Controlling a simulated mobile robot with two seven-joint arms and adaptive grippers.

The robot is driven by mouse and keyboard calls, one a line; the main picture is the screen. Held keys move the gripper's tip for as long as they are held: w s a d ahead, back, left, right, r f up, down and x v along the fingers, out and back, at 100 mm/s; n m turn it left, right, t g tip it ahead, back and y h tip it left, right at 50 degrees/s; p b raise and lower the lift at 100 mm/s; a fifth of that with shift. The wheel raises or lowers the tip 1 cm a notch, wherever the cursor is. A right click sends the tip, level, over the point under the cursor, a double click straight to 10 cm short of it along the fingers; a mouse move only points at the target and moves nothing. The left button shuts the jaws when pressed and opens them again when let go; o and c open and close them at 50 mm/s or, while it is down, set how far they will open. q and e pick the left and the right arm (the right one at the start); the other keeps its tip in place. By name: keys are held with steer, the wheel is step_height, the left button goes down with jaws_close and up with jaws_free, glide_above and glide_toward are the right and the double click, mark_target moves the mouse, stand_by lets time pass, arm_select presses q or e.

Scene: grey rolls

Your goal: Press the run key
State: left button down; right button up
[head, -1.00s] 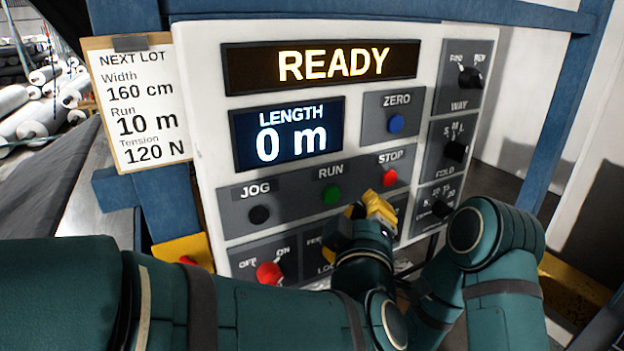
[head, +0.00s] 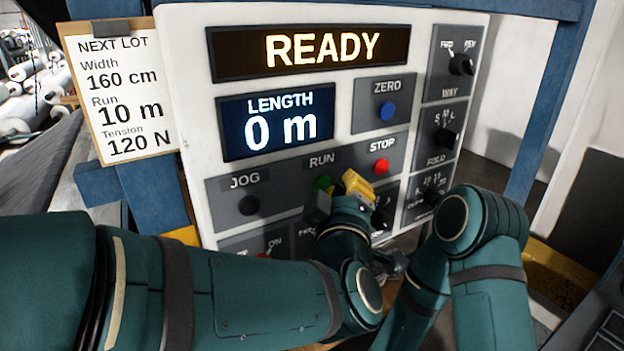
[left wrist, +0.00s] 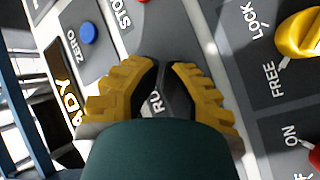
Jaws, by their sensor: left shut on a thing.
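The run key (head: 322,182) is the round green button under the word RUN on the control panel (head: 200,110). In the head view my left gripper (head: 342,192) is at the panel, just right of and below the green key, and partly covers that area. Its yellow fingers also show in the left wrist view (left wrist: 164,68), their tips close together over the RUN label. The green key does not show there. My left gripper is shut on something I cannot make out. Whether it touches the key, I cannot tell. My right gripper is not visible; only my right arm shows.
The red stop button (head: 380,167) is right of the run key, the black jog button (head: 249,205) left, and the blue zero button (head: 388,111) above. The display (head: 312,50) reads READY and the length display (head: 277,121) 0 m. A lot sheet (head: 120,90) hangs at left.

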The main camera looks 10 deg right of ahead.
arm_select(q)
steer(key=shift+w, duration=0.1)
stand_by(0.7)
steer(key=shift+w+a+b, duration=0.15)
steer(key=shift+w+b, duration=0.15)
steer(key=shift+w+a, duration=0.15)
steer(key=shift+w, duration=0.25)
stand_by(1.0)
steer(key=shift+s, duration=0.1)
steer(key=shift+s+d, duration=0.3)
steer(key=shift+s, duration=0.4)
steer(key=s, duration=0.1)
steer(key=s+d, duration=0.1)
steer(key=s, duration=0.2)
steer(key=shift+s+d, duration=0.35)
steer(key=shift+s, duration=0.05)
stand_by(0.5)
